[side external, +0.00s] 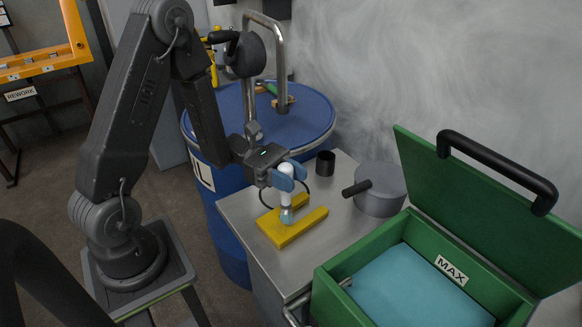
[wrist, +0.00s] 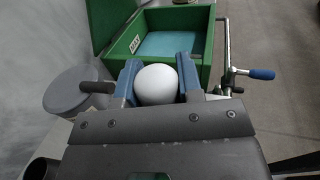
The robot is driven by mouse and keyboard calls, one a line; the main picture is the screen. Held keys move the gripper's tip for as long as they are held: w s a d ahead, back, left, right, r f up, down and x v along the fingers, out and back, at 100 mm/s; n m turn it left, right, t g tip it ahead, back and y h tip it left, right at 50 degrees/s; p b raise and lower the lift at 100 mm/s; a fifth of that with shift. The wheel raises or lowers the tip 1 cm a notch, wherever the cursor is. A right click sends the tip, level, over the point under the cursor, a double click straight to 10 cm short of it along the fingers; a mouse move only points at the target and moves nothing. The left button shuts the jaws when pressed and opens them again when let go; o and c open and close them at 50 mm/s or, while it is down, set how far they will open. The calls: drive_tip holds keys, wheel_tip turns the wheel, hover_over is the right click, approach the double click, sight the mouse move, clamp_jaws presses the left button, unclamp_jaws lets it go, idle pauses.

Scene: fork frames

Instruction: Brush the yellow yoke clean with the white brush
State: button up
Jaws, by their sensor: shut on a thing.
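The yellow yoke (side external: 286,236) lies flat on the steel bench, its two arms pointing to the upper right in the side view. My gripper (side external: 288,174) is above it, its blue fingers shut on the white brush (side external: 286,190). The brush hangs upright, and its pale blue-grey lower end is at the yoke, between or over its arms; I cannot tell whether it touches. In the wrist view the rounded white end of the brush (wrist: 157,85) sits between both fingers (wrist: 158,84). The yoke is hidden there.
The green box (side external: 325,282) with its lid open holds blue liquid or a blue slab, at the bench's front right. A grey round pot with a black handle (side external: 380,195) and a small black cup (side external: 325,163) stand behind the yoke. A blue drum (side external: 310,117) stands at the back left.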

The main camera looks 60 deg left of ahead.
drive_tip(key=shift+f, duration=0.85)
drive_tip(key=shift+s+f, duration=0.5)
drive_tip(key=shift+w, duration=0.45)
drive_tip(key=shift+w+r, duration=0.15)
drive_tip(key=shift+r, duration=3.85)
